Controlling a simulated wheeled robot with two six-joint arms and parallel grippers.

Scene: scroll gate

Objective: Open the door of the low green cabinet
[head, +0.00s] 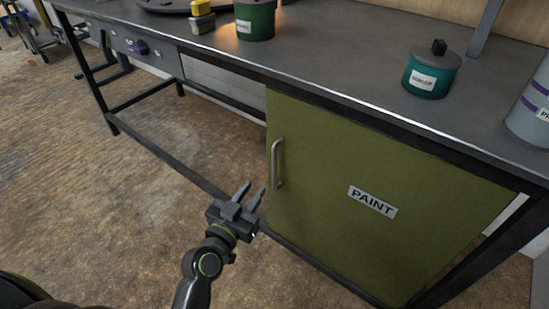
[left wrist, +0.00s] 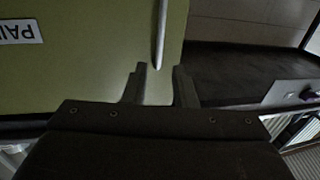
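The low green cabinet (head: 330,222) stands under the workbench, its door closed, with a "PAINT" label (head: 372,202). A vertical metal handle (head: 278,164) is at the door's left edge. My left gripper (head: 251,193) is open and empty, just left of and below the handle in the head view. In the left wrist view the two fingers (left wrist: 159,88) are spread, with the handle (left wrist: 161,35) ahead of the gap and the green door (left wrist: 90,75) behind. The handle seems not to be between the fingers. My right gripper is not in view.
The workbench top (head: 330,62) runs above the cabinet. On it stand a green pot (head: 255,22), a teal lidded jar (head: 430,76), yellow-and-grey blocks (head: 201,16) and a grey canister (head: 533,110). A lower frame bar (head: 165,160) runs left of the cabinet. The floor in front is clear.

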